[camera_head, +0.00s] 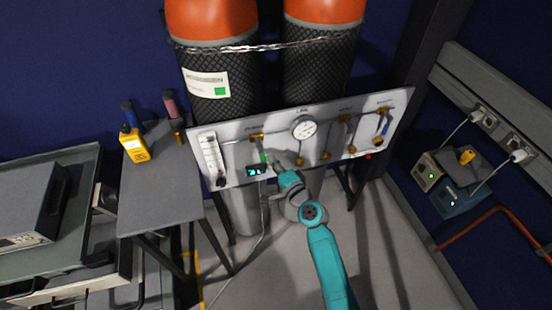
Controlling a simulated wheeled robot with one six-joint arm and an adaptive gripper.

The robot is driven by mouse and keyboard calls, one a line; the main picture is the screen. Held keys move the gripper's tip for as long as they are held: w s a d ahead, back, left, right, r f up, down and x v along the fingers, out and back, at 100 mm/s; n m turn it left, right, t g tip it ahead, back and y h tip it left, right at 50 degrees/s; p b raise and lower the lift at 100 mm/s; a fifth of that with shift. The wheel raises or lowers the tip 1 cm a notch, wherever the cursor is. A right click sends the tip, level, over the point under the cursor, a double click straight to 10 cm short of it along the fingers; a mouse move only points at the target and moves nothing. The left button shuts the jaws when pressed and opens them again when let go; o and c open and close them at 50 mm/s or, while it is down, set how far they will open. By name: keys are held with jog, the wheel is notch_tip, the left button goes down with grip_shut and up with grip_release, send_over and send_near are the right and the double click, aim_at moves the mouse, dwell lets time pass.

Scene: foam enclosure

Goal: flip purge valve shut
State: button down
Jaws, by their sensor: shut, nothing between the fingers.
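The white valve panel (228,150) stands in front of two gas cylinders. Its labels are too small to read, so I cannot tell for certain which one says purge. A brass valve with a green handle (263,156) is at the panel's left, its handle pointing down. A brass valve with a blue handle (385,126) is at the far right, its handle also hanging down. More brass fittings (346,122) sit between them. My gripper (277,158) is shut and empty, just right of the green handle; whether it touches is unclear. My arm hides part of the panel's lower edge.
A round gauge (303,127) is mid-panel, with a flowmeter (211,158) at its left end and a small display (256,170) below the green handle. A grey side table (165,190) holds a yellow meter (134,145). Open floor lies right of my arm.

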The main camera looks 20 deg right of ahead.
jog(key=shift+a+f, duration=0.25)
jog(key=shift+a, duration=0.2)
dwell(0.5)
